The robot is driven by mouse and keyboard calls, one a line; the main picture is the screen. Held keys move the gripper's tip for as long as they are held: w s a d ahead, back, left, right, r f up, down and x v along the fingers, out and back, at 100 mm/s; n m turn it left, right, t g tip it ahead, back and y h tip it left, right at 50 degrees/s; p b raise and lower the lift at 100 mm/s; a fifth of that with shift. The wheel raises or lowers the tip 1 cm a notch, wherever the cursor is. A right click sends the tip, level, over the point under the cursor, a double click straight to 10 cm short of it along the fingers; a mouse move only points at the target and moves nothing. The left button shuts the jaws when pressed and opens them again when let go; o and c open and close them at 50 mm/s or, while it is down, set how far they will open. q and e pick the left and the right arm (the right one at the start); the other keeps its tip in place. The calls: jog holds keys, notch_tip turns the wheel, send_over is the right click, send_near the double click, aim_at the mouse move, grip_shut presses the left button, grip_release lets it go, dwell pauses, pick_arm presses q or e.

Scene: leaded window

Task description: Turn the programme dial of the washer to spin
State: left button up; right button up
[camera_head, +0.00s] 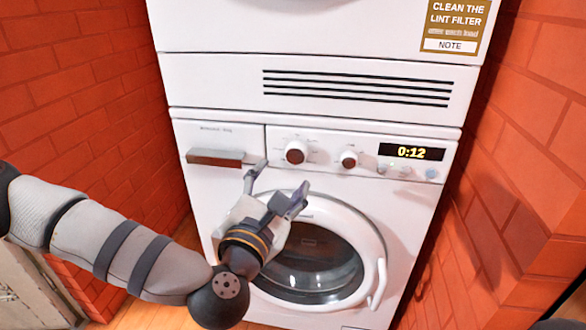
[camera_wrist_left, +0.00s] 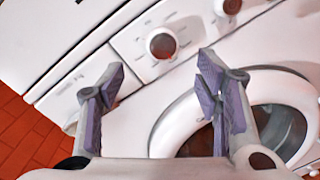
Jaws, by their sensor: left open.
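The white washer (camera_head: 225,140) stands ahead with its control panel facing me. A larger round dial (camera_head: 296,152) with a brown-grey face sits left of a smaller dial (camera_head: 348,159). The markings around them are too small to read, so the spin position cannot be told. My left gripper (camera_head: 281,177) is open and empty, just below and left of the larger dial. In the left wrist view, the larger dial (camera_wrist_left: 162,44) shows beyond and between the spread fingertips (camera_wrist_left: 160,64), apart from them. The smaller dial (camera_wrist_left: 228,6) is at the top edge. My right gripper is not in view.
A display (camera_head: 411,152) reads 0:12, with small buttons below it. The detergent drawer handle (camera_head: 215,158) sticks out left of the dials. The round door (camera_head: 312,262) lies below, behind my gripper. Brick walls (camera_head: 65,80) stand close on both sides.

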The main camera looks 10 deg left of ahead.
aim_at(294, 156)
pick_arm(q)
jog(key=w, duration=0.8)
jog(key=shift+w+d, duration=0.25)
jog(key=shift+d, duration=0.15)
jog(key=c, duration=1.2)
